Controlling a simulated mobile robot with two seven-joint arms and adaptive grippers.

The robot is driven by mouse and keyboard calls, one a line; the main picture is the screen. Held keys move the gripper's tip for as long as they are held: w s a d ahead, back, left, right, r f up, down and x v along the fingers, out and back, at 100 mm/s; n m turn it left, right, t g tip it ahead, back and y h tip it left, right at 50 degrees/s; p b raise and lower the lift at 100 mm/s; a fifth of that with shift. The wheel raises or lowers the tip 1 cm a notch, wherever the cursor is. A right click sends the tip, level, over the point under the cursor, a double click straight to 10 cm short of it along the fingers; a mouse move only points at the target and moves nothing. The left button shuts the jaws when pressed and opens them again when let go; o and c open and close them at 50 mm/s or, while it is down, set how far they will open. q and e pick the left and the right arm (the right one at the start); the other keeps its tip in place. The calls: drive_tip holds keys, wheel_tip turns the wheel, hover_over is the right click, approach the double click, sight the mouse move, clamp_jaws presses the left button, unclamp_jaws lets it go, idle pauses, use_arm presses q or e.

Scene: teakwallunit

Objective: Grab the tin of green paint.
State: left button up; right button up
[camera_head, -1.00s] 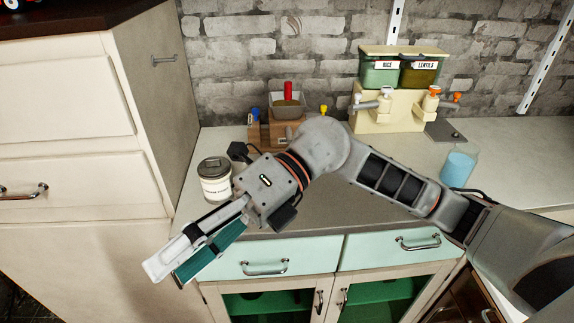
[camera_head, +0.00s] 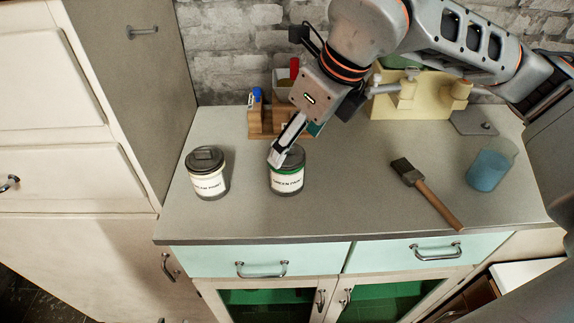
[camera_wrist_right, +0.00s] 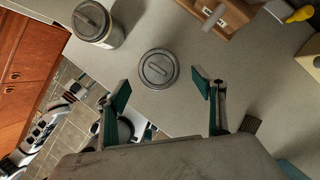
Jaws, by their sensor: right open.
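The tin of green paint (camera_head: 287,182) stands upright on the grey counter. It has a grey lid, a green band and a white label. In the right wrist view its round lid (camera_wrist_right: 158,69) shows from above, just beyond the fingertips and roughly centred between them. My right gripper (camera_head: 293,146) is open and empty, pointing down at the tin, with one finger overlapping its lid in the head view. I cannot tell whether they touch. The fingers also show apart in the wrist view (camera_wrist_right: 160,87). My left gripper is not in view.
A second paint tin (camera_head: 207,175) stands to the left, with a clear gap between. A brush (camera_head: 427,195) and a glass of blue liquid (camera_head: 489,168) are to the right. A wooden holder (camera_head: 262,122) stands behind. The counter's front strip is clear.

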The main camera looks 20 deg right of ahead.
sight(286, 170)
drive_tip(key=shift+a+f, duration=0.2)
drive_tip(key=shift+f, duration=0.25)
drive_tip(key=shift+p+x, duration=0.35)
drive_tip(key=shift+x, duration=2.25)
drive_tip(key=shift+w+r, duration=0.1)
drive_tip(key=shift+w, duration=0.05)
drive_tip(key=c, duration=1.5)
